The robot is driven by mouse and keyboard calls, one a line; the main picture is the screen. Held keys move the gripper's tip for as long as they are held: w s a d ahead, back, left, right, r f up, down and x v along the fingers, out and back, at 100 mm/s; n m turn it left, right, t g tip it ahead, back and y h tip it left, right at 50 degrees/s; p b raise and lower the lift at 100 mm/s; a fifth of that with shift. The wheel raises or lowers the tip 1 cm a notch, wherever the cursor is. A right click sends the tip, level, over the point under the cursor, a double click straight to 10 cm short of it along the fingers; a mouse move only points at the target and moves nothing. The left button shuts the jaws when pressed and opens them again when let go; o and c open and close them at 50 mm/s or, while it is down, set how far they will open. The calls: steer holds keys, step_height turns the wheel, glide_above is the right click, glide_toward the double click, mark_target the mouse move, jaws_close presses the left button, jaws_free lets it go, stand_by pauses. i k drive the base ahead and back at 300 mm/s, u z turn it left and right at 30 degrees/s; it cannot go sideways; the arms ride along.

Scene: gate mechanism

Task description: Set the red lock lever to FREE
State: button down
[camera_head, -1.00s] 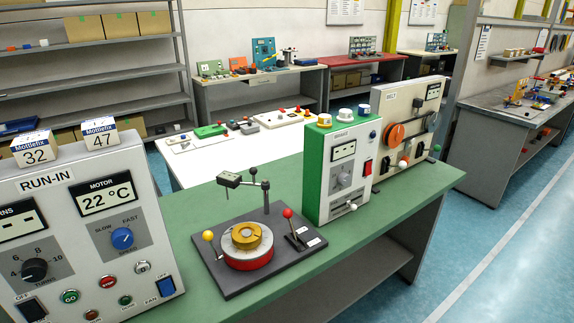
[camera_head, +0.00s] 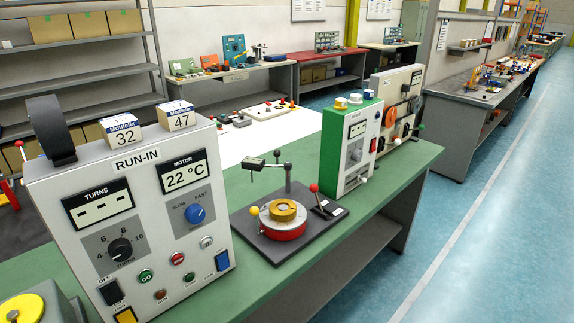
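The red-knobbed lever (camera_head: 315,190) stands on the right part of a dark base plate (camera_head: 268,249) on the green bench. Its red ball is up, and its arm leans to the left from a small black block. Small white labels (camera_head: 342,211) lie beside it, too small to read. On the same plate are a red, white and brass round turntable (camera_head: 284,221), a yellow-knobbed lever (camera_head: 254,211) and a black post with a side arm (camera_head: 287,177). My gripper is not in view.
The grey RUN-IN panel (camera_head: 137,163) stands left of the plate, with number blocks on top. A green-and-white box (camera_head: 354,150) and a beige machine (camera_head: 398,97) stand behind right. The green bench (camera_head: 395,173) is bare at its right front. Blue floor (camera_head: 450,235) lies open to the right.

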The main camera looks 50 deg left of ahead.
mark_target(313, 188)
steer(key=u, duration=1.6)
